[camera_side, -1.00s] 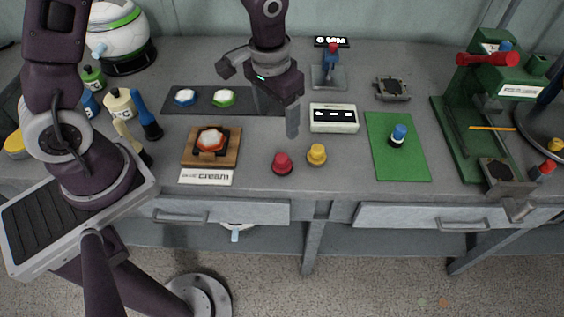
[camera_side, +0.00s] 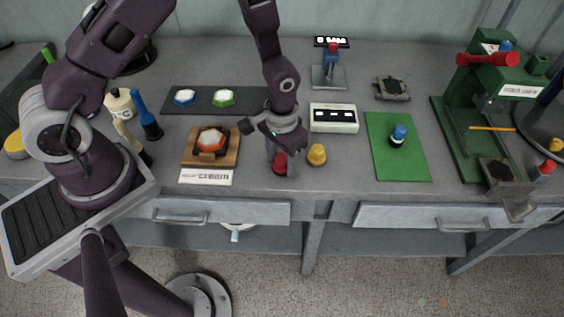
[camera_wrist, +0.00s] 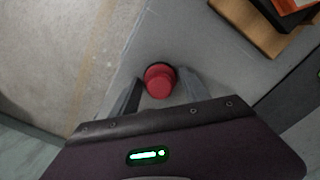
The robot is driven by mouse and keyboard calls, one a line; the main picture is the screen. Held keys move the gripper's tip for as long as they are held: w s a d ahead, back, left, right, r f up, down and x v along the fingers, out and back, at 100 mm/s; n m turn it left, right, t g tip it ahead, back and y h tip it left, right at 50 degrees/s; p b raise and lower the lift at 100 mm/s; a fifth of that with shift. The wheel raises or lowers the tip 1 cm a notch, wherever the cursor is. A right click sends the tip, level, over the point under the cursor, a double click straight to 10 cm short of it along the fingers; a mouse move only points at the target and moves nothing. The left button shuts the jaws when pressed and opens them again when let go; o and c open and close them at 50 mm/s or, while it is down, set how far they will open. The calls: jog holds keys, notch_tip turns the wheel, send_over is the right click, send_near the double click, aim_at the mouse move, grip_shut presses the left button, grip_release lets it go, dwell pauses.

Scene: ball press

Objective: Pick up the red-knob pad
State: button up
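The red-knob pad (camera_side: 280,168) stands upright near the front edge of the workbench. In the wrist view the red knob (camera_wrist: 160,80) shows from above, round with a dark rim below. My gripper (camera_side: 281,165) is lowered over it and points down. Its two fingers are apart, one on each side of the knob, and small gaps seem to show between knob and fingers in the wrist view (camera_wrist: 160,88). Part of the pad is hidden by the fingers in the side view.
A yellow-knob pad (camera_side: 317,155) stands close to the right. A wooden block (camera_side: 225,157) with an orange-white piece lies to the left, a white label plate (camera_side: 206,178) before it. A white box (camera_side: 334,118), green mat (camera_side: 385,165) and green press (camera_side: 470,150) are farther right.

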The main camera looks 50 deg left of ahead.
aim_at(282, 157)
grip_shut()
notch_tip(282, 157, up, 10)
jog(key=shift+r, duration=0.1)
